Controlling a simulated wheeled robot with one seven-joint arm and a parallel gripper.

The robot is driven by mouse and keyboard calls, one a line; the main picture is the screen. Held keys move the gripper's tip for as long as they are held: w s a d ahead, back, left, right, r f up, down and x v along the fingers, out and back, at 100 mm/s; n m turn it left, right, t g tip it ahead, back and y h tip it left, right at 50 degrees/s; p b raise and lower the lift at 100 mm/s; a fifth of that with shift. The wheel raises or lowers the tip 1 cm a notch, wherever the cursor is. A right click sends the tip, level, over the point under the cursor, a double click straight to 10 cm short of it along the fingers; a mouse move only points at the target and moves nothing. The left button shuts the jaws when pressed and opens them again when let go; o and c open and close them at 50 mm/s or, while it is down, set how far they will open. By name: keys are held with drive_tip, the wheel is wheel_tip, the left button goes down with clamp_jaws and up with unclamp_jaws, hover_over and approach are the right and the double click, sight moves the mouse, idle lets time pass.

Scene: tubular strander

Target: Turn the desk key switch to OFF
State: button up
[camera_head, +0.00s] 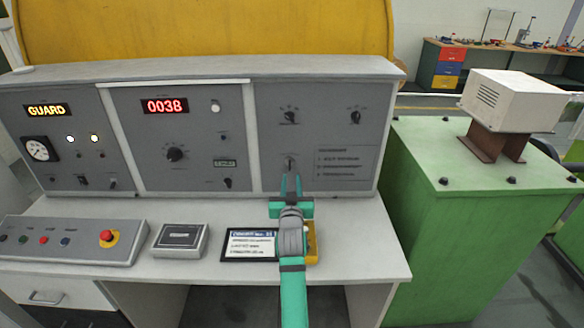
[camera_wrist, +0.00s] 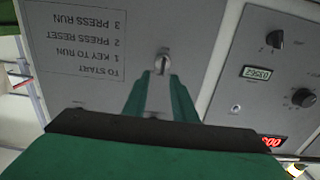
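The desk key switch (camera_head: 290,162) is on the lower part of the right grey panel, directly beyond my gripper. In the wrist view, which shows the panel upside down, the key switch (camera_wrist: 163,62) is a small silver round piece with a narrow upright key or slot. My gripper (camera_head: 291,180) reaches up to the panel, and its green fingers also show in the wrist view (camera_wrist: 161,78). The fingers are apart, with a gap between them. The key lies in line with this gap, at or just beyond the fingertips. I cannot tell whether they touch it. Its position markings are not readable.
Printed start instructions (camera_wrist: 75,42) are beside the key. Two dark knobs (camera_head: 290,116) (camera_head: 355,117) sit above it. A red emergency button (camera_head: 107,236), a small grey box (camera_head: 181,240) and a dark-framed card (camera_head: 250,245) are on the desk. A green cabinet (camera_head: 470,220) stands right.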

drive_tip(key=w, duration=0.8)
drive_tip(key=shift+a, duration=0.3)
clamp_jaws()
